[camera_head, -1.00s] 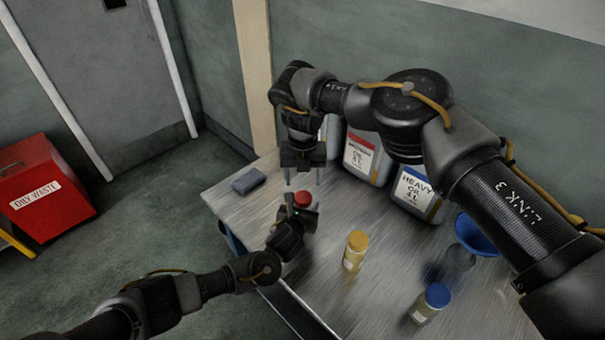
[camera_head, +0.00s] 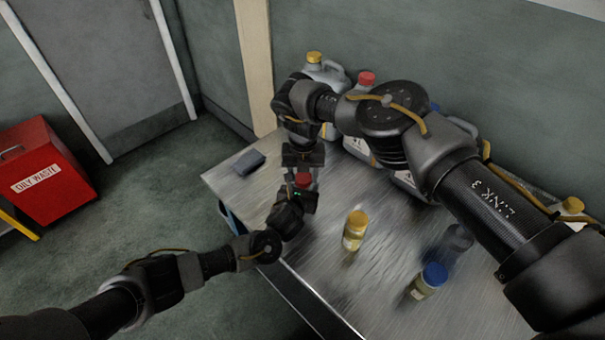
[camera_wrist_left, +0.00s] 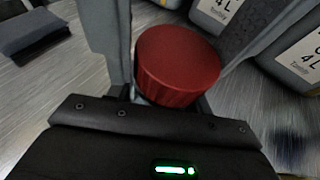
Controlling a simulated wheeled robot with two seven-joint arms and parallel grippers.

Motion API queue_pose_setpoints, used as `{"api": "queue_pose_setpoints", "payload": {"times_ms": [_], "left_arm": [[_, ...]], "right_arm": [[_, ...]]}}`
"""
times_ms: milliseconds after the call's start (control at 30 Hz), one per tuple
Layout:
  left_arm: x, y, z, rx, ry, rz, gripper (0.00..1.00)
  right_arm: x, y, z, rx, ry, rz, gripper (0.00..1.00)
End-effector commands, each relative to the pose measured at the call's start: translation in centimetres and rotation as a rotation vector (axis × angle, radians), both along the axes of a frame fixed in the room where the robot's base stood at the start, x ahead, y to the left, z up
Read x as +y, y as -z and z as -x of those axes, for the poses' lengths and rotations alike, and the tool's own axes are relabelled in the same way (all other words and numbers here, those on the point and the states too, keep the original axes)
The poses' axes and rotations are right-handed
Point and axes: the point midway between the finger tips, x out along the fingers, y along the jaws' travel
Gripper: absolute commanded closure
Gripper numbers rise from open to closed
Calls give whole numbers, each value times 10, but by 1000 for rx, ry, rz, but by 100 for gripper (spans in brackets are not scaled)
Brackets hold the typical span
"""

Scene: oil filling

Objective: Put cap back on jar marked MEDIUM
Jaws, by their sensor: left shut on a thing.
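A jar with a red cap (camera_head: 303,180) is at the table's left front edge; the cap also shows large in the left wrist view (camera_wrist_left: 178,65). My left gripper (camera_head: 303,192) is shut on the jar, whose body is mostly hidden by the gripper. My right gripper (camera_head: 302,174) points down from above, its fingers at either side of the cap. I cannot tell whether they press on it, or whether the cap is seated on the jar. No MEDIUM marking is readable on the jar.
A yellow-capped jar (camera_head: 354,238) and a blue-capped jar (camera_head: 423,289) stand on the metal table (camera_head: 320,262). A dark grey block (camera_head: 249,162) lies at the back left. Large oil jugs, one yellow-capped (camera_head: 327,72), stand along the wall, partly behind my right arm.

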Motion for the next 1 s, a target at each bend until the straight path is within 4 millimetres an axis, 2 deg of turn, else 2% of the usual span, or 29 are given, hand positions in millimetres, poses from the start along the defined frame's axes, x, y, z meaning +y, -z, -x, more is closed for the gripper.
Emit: {"api": "queue_pose_setpoints", "payload": {"times_ms": [33, 233, 367, 567, 700, 733, 900, 1000], "left_arm": [[0, 0, 0, 0, 0, 0, 100], [0, 0, 0, 0, 0, 0, 100], [0, 0, 0, 0, 0, 0, 100], [0, 0, 0, 0, 1, 0, 100], [0, 0, 0, 0, 1, 0, 100], [-1, 0, 0, 0, 1, 0, 100], [0, 0, 0, 0, 1, 0, 100], [0, 0, 0, 0, 1, 0, 100]], "right_arm": [[0, 0, 0, 0, 0, 0, 57], [0, 0, 0, 0, 0, 0, 83], [0, 0, 0, 0, 55, -1, 83], [0, 0, 0, 0, 433, -2, 84], [0, 0, -1, -1, 428, -1, 84], [0, 0, -1, -1, 427, -1, 55], [0, 0, -1, -1, 425, -1, 33], [0, 0, -1, -1, 425, -1, 31]]}}
